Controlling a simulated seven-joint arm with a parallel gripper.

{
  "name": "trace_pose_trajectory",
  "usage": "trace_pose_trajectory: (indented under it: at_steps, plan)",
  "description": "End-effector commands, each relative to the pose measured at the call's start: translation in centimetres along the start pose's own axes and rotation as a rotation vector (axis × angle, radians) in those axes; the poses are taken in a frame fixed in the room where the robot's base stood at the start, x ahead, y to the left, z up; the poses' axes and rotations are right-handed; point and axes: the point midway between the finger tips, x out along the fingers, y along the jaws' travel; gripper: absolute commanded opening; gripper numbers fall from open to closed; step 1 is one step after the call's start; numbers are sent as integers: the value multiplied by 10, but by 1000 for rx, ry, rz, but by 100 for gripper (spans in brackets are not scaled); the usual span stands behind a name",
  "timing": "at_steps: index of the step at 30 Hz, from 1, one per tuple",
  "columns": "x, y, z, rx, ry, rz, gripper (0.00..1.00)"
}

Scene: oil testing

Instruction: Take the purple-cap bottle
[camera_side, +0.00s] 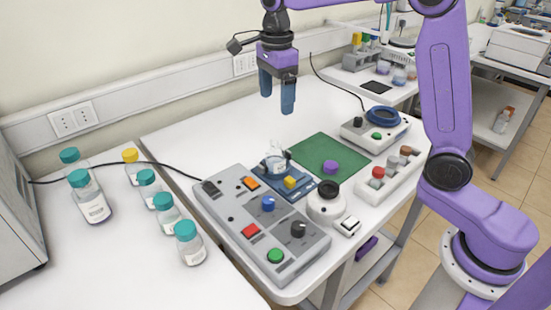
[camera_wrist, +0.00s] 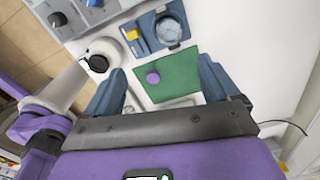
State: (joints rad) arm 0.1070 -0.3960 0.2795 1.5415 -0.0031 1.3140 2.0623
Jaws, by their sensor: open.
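A short purple round piece (camera_side: 330,167), which looks like a cap, sits on the green mat (camera_side: 308,150). No bottle body shows under it in the side view. In the wrist view the purple piece (camera_wrist: 153,78) lies between my fingers, on the green mat (camera_wrist: 178,85). My gripper (camera_side: 277,98) is open and empty, pointing down, well above the table and to the left of the mat in the side view. Its two blue fingers (camera_wrist: 160,72) are spread wide in the wrist view.
A clear flask (camera_side: 275,163) stands on a blue stand beside the mat. A grey control panel (camera_side: 240,215) has several knobs and buttons. A white rack (camera_side: 378,178) with several small caps is right of the mat. Teal-cap bottles (camera_side: 189,245) stand left. Bare table lies behind the mat.

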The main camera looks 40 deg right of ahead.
Motion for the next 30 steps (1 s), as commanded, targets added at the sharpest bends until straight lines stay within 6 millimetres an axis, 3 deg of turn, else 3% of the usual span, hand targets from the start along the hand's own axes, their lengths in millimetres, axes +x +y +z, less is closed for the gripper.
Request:
trace_pose_trajectory:
  at_steps: [4,11,24,30]
  plan:
    - [-2,-19,-6,194,2,1,89]
    - [8,-25,-11,276,5,5,89]
    - [89,-24,-11,271,5,6,89]
    - [114,-24,-10,271,4,4,89]
